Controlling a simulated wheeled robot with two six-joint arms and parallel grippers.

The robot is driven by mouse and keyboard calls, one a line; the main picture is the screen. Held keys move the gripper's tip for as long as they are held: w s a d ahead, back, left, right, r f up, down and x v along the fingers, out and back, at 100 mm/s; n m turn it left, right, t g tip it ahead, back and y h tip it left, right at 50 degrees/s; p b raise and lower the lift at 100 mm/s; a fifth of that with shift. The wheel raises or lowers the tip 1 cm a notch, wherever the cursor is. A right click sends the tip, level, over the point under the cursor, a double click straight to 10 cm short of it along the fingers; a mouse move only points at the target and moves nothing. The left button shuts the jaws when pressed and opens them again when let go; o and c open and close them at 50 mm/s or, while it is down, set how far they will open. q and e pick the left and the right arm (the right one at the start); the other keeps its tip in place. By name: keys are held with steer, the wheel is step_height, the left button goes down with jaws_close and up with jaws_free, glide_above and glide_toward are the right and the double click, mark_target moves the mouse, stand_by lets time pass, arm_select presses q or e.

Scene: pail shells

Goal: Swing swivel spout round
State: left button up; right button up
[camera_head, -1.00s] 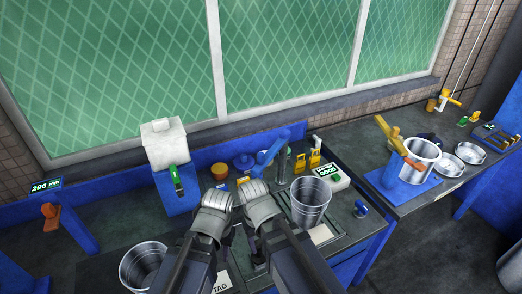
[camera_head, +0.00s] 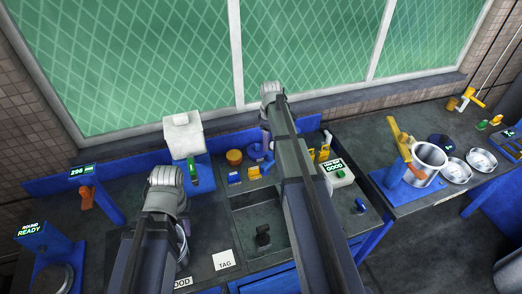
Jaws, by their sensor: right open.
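A blue curved piece that looks like the swivel spout (camera_head: 256,153) stands at the back of the sunken basin, partly hidden by my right arm. Which way it points cannot be told. My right gripper (camera_head: 266,137) is beside it, open, its fingers mostly hidden behind the wrist and arm. My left gripper (camera_head: 166,180) is over the left part of the bench; its wrist hides the fingers. A metal pail (camera_head: 183,245) shows partly behind my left arm.
The basin (camera_head: 258,205) has a black fitting (camera_head: 263,236) in it. A yellow-levered blue stand (camera_head: 405,175) and another pail (camera_head: 430,160) are at right.

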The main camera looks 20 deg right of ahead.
mark_target(269, 152)
steer(key=shift+f+b, duration=3.95)
steer(key=shift+f, duration=0.05)
steer(key=shift+c, duration=0.4)
jaws_close()
